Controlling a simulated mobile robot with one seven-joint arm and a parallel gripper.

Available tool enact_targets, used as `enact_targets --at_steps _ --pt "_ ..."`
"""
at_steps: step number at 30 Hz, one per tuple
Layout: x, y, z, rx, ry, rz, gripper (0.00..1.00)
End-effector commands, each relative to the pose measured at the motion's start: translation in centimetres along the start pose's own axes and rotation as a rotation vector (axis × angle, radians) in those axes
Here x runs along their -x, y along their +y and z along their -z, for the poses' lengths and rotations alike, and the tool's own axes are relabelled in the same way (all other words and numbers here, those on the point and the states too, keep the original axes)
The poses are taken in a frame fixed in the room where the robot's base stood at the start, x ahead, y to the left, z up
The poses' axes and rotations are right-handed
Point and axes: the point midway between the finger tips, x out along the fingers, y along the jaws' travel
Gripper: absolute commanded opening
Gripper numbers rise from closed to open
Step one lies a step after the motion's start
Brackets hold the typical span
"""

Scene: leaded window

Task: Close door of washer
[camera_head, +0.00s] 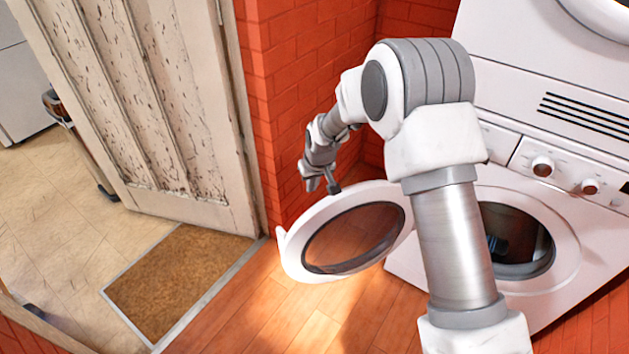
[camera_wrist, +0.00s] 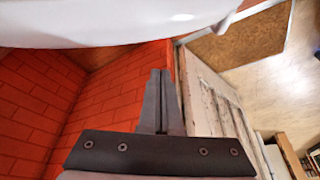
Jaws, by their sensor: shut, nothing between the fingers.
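The washer (camera_head: 575,205) is white and stands at the right, partly hidden behind my arm. Its round door (camera_head: 293,258), a white ring with a dark glass pane, stands wide open, swung out to the left. The drum opening (camera_head: 520,240) shows dark inside. My gripper (camera_head: 322,188) is beside the door's upper left rim, on the side toward the brick wall, with its fingers shut and empty. In the wrist view the shut fingers (camera_wrist: 160,85) point toward the door's white rim (camera_wrist: 100,25) across the top. I cannot tell whether they touch it.
A second white machine (camera_head: 540,75) is stacked above the washer. A red brick wall (camera_head: 300,90) stands behind my gripper. A worn wooden door (camera_head: 140,110) and a brown mat (camera_head: 180,280) are at the left. The wood floor (camera_head: 290,320) in front of the open door is clear.

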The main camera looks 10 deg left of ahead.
Motion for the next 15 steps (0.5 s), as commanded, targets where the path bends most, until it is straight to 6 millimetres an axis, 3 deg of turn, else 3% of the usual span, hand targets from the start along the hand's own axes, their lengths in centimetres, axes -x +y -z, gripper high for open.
enact_targets --at_steps 6,15 --pt "0.9 0.0 -2.5 -0.001 0.001 0.000 0.00" --pt "1.5 0.0 -3.8 -0.001 0.000 0.000 0.00"
